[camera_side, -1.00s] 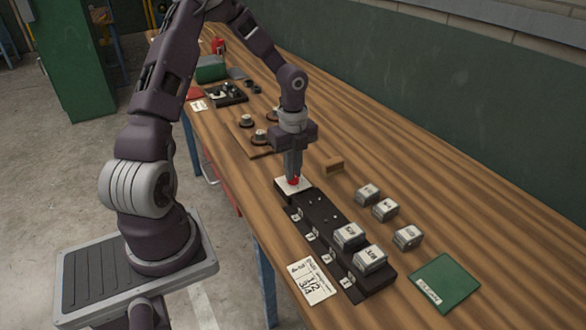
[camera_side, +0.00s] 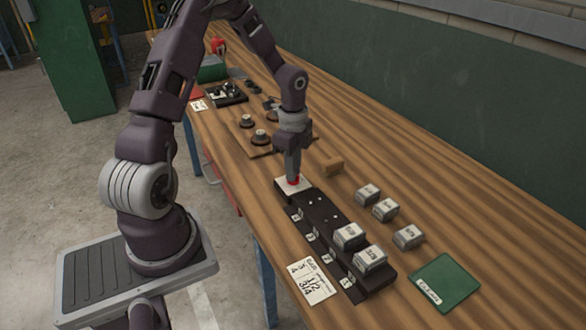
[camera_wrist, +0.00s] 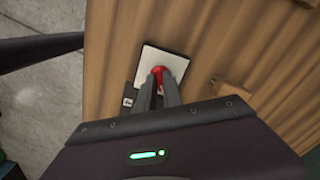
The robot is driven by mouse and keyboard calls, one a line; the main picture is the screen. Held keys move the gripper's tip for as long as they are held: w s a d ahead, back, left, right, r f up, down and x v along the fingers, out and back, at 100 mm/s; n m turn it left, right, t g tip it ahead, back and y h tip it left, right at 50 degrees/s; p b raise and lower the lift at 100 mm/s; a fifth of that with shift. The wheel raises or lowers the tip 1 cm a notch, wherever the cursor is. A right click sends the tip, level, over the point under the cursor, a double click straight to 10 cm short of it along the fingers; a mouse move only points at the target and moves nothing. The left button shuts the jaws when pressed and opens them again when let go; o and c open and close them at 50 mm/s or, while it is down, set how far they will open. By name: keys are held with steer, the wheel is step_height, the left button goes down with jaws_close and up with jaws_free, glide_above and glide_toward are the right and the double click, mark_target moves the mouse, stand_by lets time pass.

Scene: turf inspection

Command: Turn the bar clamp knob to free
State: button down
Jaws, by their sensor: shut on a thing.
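The bar clamp knob (camera_side: 293,181) is red and sits on a white plate (camera_side: 281,188) at the far end of a long black bar (camera_side: 325,216). My gripper (camera_side: 293,176) points straight down over it and is shut on the knob. The wrist view shows the red knob (camera_wrist: 157,72) between my two fingertips (camera_wrist: 158,80), with the white plate (camera_wrist: 174,62) around it. The fingers hide part of the knob, and I cannot read any marking for its turn position.
Two grey labelled blocks (camera_side: 349,236) sit on the bar, and several more (camera_side: 385,209) stand to its right. A small wooden block (camera_side: 332,166) is close right of my gripper. A white card (camera_side: 311,281) and a green booklet (camera_side: 445,283) lie in front.

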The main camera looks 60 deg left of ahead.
steer(key=n, duration=1.1)
steer(key=shift+w, duration=0.1)
steer(key=shift+n, duration=0.4)
stand_by(0.3)
steer(key=c, duration=1.5)
jaws_free()
steer(key=shift+r, duration=0.1)
step_height(320, 180, up, 7)
steer(key=shift+f, duration=0.15)
